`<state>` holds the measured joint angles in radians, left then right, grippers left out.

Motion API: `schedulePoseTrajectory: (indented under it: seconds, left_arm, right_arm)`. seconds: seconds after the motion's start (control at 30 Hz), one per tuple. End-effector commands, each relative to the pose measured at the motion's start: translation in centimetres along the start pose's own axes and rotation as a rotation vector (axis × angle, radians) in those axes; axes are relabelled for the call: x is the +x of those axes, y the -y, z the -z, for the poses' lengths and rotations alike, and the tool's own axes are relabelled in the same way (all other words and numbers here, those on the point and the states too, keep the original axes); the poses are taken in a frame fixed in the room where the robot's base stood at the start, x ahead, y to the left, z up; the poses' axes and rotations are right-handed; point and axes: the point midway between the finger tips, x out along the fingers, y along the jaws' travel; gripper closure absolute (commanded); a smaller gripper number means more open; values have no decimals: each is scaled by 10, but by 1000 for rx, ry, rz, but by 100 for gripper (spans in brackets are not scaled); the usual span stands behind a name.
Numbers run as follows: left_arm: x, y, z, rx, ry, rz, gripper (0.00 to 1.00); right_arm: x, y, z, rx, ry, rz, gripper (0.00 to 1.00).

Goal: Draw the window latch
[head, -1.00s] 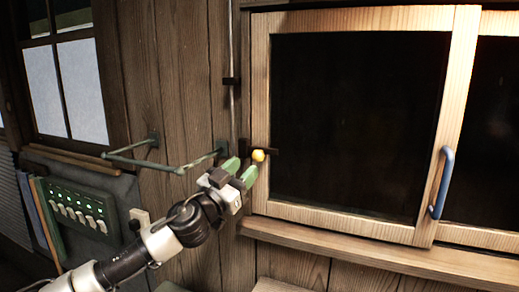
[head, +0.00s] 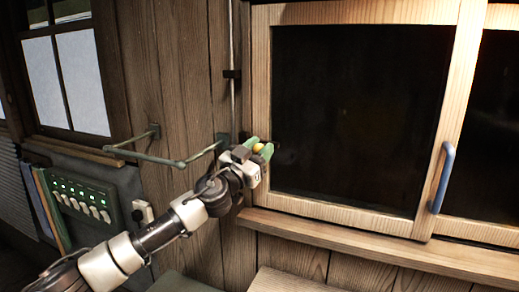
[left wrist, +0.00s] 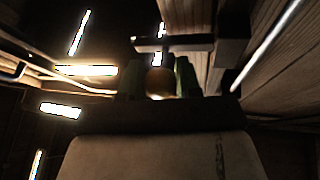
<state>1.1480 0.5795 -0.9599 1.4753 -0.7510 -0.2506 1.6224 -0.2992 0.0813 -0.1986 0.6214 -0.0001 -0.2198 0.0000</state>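The window latch shows as a round yellow knob (head: 258,148) at the left edge of the wooden window frame. Its dark bar is mostly hidden behind my left gripper. My left gripper (head: 261,151) has its green fingers on either side of the knob. In the left wrist view the knob (left wrist: 160,83) sits between the two fingertips (left wrist: 160,78), with no clear gap; whether they press on it I cannot tell. The window sash (head: 330,208) stands in its frame, with a blue handle (head: 443,178) at its right. My right gripper is not in view.
A green bracket rail (head: 150,158) sticks out from the plank wall just left of my gripper. A thin vertical rod (head: 231,50) runs above the latch. A sill (head: 350,243) projects below the window. A switch panel (head: 85,198) is at lower left.

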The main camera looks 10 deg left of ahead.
Motion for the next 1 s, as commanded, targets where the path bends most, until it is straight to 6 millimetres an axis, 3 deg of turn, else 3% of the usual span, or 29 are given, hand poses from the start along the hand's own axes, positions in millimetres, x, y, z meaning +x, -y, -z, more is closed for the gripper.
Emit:
schedulePoseTrajectory:
  seconds: [0.17,0.43,0.7,0.73,0.8,1.0]
  left_arm:
    - [1,-3,1,-2,0,-1,100]
    - [10,-37,5,-6,-1,-2,100]
    - [10,-38,4,-1,-1,-2,100]
    - [10,-38,4,-1,-1,-2,65]
    - [10,-38,4,-1,-1,-1,57]
    - [10,-38,4,0,-1,0,57]
  right_arm:
    - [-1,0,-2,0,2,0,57]
    - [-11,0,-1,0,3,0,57]
    - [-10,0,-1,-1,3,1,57]
    - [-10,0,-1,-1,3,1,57]
    - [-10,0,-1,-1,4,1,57]
    - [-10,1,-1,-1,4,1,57]
